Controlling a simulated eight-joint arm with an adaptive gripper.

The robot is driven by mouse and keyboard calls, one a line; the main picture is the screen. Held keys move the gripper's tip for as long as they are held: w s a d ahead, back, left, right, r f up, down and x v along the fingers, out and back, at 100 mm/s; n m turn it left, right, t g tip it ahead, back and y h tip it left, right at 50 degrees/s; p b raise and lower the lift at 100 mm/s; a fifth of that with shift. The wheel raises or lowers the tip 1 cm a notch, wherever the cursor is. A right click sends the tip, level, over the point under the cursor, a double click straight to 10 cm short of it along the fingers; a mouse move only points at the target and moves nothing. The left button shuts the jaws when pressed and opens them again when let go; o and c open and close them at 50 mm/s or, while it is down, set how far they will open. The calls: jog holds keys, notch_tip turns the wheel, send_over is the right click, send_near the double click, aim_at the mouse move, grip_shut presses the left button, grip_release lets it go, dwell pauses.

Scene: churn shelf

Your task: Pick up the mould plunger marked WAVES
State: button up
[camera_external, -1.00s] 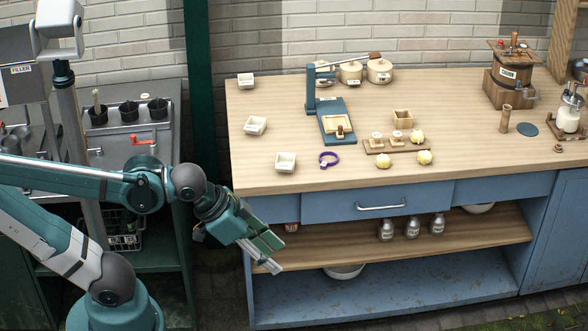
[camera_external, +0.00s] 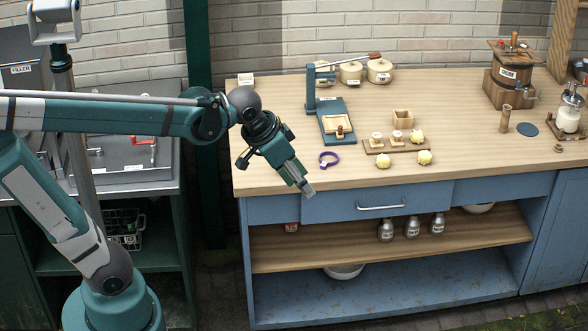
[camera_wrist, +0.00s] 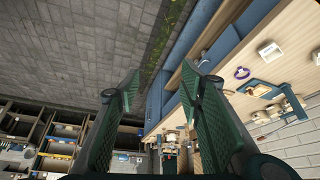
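Two small plungers, the left one (camera_external: 376,138) and the right one (camera_external: 397,137), stand on a wooden board (camera_external: 368,148) on the bench. They have pale tops with marks too small to read, so I cannot tell which says WAVES. My gripper (camera_external: 309,192) is over the bench's front left edge, left of and nearer than the board, touching nothing visible. In the wrist view my gripper (camera_wrist: 160,88) shows two green fingers set wide apart with nothing between them. The board (camera_wrist: 258,117) shows small at the right in the wrist view.
A purple ring (camera_external: 329,159) lies between my gripper and the board. Yellow balls (camera_external: 383,161) lie around the board. A blue lever press (camera_external: 335,115), a wooden box (camera_external: 403,117) and a churn (camera_external: 513,75) stand farther back. The bench's front right is clear.

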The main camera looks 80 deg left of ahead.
jog(key=w+a+r+n+g+p, duration=0.1)
jog(key=w+a+r+n+p, duration=0.15)
jog(key=a, duration=1.25)
jog(key=s+a+f+n+g+p, duration=0.1)
jog(key=s+a+n+g+p, duration=0.2)
jog(key=a, duration=1.5)
jog(key=s+a+f+n+p, duration=0.1)
jog(key=s+a+n+p, duration=0.2)
jog(key=a, duration=1.6)
jog(key=s+a+f+n+g+h+p, duration=0.15)
jog(key=s+a+f, duration=0.35)
jog(key=s+a, duration=0.9)
jog(key=s+a+f+n+p, duration=0.15)
jog(key=s+a+f, duration=0.35)
jog(key=s+a, duration=0.85)
jog(key=s+a+f, duration=0.1)
jog(key=s, duration=0.4)
jog(key=s+a+f+n, duration=0.1)
jog(key=s+f, duration=0.1)
jog(key=s, duration=0.3)
jog(key=s+a+f+n, duration=0.1)
jog(key=s+a+f, duration=0.1)
jog(key=s, duration=0.3)
jog(key=shift+a+f+n, duration=0.1)
jog(key=shift+f+n, duration=0.05)
jog(key=shift+n, duration=0.1)
jog(key=shift+s+f, duration=0.1)
jog(key=shift+s, duration=0.15)
